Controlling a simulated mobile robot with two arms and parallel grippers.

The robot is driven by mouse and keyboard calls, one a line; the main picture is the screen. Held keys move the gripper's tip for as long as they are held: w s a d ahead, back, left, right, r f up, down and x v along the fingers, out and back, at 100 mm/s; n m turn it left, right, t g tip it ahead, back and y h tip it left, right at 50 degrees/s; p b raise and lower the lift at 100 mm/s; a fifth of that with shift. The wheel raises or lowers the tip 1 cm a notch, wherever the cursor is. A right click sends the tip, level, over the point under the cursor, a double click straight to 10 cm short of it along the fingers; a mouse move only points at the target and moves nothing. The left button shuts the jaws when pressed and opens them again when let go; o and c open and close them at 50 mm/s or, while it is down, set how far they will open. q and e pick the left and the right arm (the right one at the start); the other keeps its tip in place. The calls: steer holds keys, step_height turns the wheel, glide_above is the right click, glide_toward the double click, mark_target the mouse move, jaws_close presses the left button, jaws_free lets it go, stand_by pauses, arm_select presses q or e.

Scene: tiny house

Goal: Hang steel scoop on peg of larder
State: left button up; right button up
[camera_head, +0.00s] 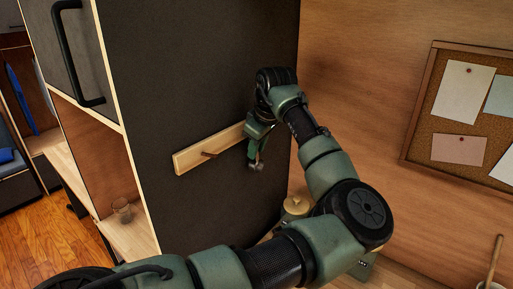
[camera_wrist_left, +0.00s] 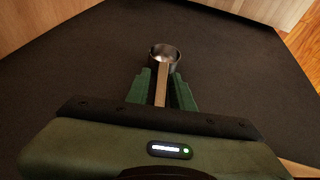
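The steel scoop shows in the left wrist view as a round metal cup (camera_wrist_left: 165,54) on a pale wooden handle (camera_wrist_left: 161,88). My left gripper (camera_wrist_left: 163,78) has its green fingers closed on both sides of this handle, with the cup beyond the fingertips. In the head view my left gripper (camera_head: 257,158) points down in front of the dark larder panel (camera_head: 200,80), just right of the pale wooden rail (camera_head: 195,157). One wooden peg (camera_head: 211,154) sticks out of the rail, left of the gripper. The rail's right end is partly hidden by the gripper. My right gripper is out of view.
A glass (camera_head: 122,210) stands on the shelf left of the larder panel. A round wooden-topped jar (camera_head: 296,205) stands below my left arm. A cork board (camera_head: 465,115) hangs on the right wall.

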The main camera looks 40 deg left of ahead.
arm_select(q)
steer(key=shift+o, duration=0.7)
steer(key=shift+w, duration=0.1)
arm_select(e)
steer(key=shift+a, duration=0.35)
